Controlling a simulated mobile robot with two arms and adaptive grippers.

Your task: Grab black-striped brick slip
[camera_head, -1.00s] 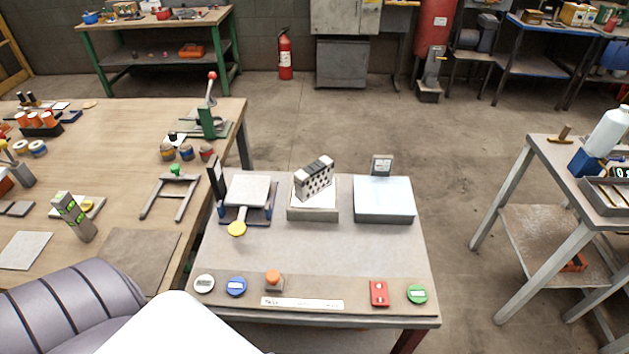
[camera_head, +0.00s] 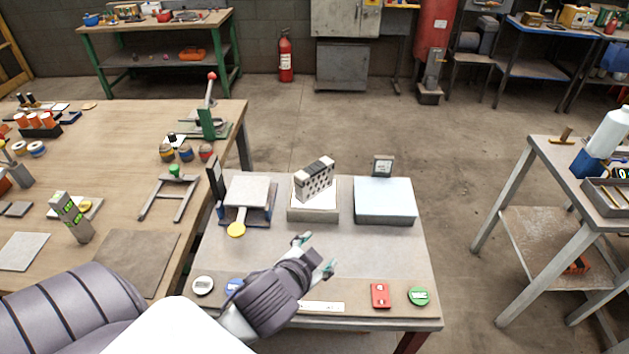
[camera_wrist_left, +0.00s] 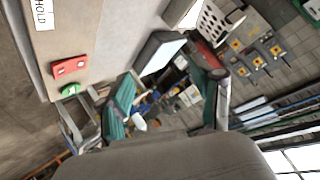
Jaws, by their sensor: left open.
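A pale grey brick with dark holes in its face and dark bands along its top (camera_head: 316,183) stands tilted on a white-topped block (camera_head: 312,213) at the middle of the small table. It also shows at the top of the left wrist view (camera_wrist_left: 213,24). My left gripper (camera_head: 316,254) is open and empty. It is above the table, in front of the block and apart from the brick. Its two green-padded fingers (camera_wrist_left: 165,100) are spread in the left wrist view. A grey slip with green marks (camera_head: 73,217) stands on the wooden table at left. My right gripper is out of view.
A pale box (camera_head: 385,201) stands right of the block, and a plate device with a yellow knob (camera_head: 246,190) stands left. Red (camera_head: 380,295) and green (camera_head: 419,296) buttons line the front edge.

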